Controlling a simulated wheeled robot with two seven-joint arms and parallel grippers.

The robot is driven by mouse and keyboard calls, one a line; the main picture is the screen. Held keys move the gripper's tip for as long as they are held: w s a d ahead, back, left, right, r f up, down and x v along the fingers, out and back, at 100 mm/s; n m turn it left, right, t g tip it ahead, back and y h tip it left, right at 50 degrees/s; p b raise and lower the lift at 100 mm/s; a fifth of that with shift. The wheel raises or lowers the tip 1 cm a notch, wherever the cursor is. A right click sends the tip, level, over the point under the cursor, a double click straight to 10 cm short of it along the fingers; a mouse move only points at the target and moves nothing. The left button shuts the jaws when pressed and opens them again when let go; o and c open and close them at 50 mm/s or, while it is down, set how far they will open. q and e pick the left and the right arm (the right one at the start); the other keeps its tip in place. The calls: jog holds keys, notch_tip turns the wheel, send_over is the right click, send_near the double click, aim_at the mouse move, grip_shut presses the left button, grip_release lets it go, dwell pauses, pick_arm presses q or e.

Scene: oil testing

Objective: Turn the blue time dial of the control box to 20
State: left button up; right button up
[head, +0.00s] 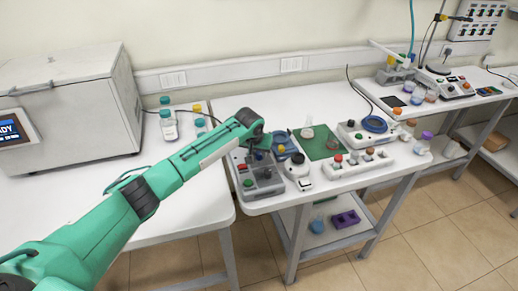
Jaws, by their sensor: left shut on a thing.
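The control box (262,189) is a grey unit on the front left of the middle table. A red part (241,167) and a green part (248,183) show on its top. My left gripper (258,148) is over the back of the box, partly hidden by its own wrist. It is shut on what looks to be the blue time dial. The dial itself and its markings are hidden, so its setting cannot be read. My right gripper is out of view.
A white device with a round black top (298,168) stands close to the box's right. A blue ring (284,146) lies behind it. A green mat (320,142) and several small instruments are farther right. Bottles (168,126) and a large white machine (75,105) stand left.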

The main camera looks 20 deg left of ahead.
pick_arm(q)
jog(key=shift+a+r+m+h+p, duration=0.1)
jog(key=shift+m+h+p, duration=0.3)
jog(key=shift+m, duration=0.6)
jog(key=shift+m+h, duration=0.3)
jog(key=shift+m, duration=0.6)
jog(key=shift+w+m+g+h, duration=0.1)
jog(key=shift+m+g+h, duration=0.2)
jog(key=shift+m, duration=0.5)
jog(key=shift+a+m+g+h+b, duration=0.1)
jog(key=shift+m+g+h+b, duration=0.25)
jog(key=shift+m, duration=1.15)
jog(key=o, duration=1)
jog(key=b+v, duration=0.3)
jog(key=v, duration=1)
jog(key=shift+a+r, duration=0.25)
jog(key=shift+r, duration=0.05)
